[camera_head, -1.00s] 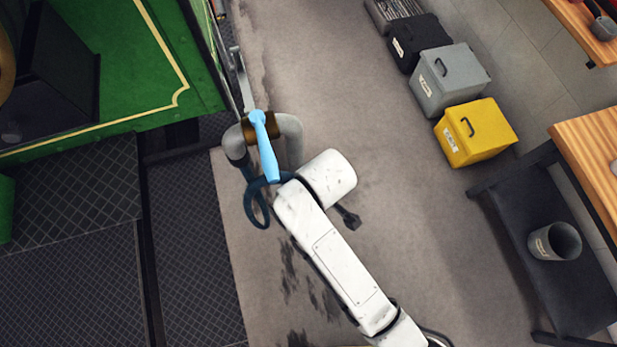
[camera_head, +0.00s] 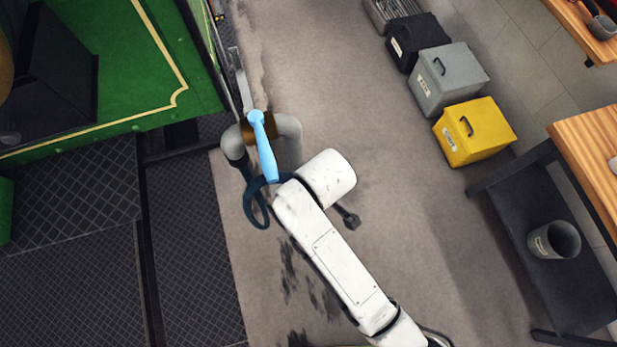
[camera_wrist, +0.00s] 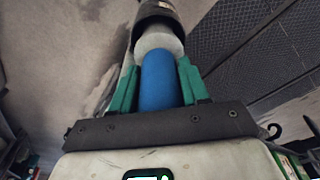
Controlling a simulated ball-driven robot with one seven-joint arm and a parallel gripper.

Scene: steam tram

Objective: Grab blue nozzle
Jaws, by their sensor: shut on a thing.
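The blue nozzle (camera_head: 263,147) is a light blue, handle-like piece at the grey pipe with a brown collar, just above the end of my arm in the head view. In the wrist view the nozzle (camera_wrist: 159,82) shows as a darker blue cylinder, with a pale round part and a dark cap beyond it. My gripper (camera_wrist: 155,85) has green fingers, one on each side of the nozzle, and is shut on it. In the head view my gripper's fingers are hard to make out. A dark blue hose loop (camera_head: 256,205) hangs beside the nozzle.
The green tram body (camera_head: 110,70) and dark tread plates (camera_head: 190,250) lie to the left. Grey, black and yellow boxes (camera_head: 477,133) stand on the floor at right. A wooden-topped bench (camera_head: 590,140) has a bucket (camera_head: 555,240) on its lower shelf. The floor between is mostly clear.

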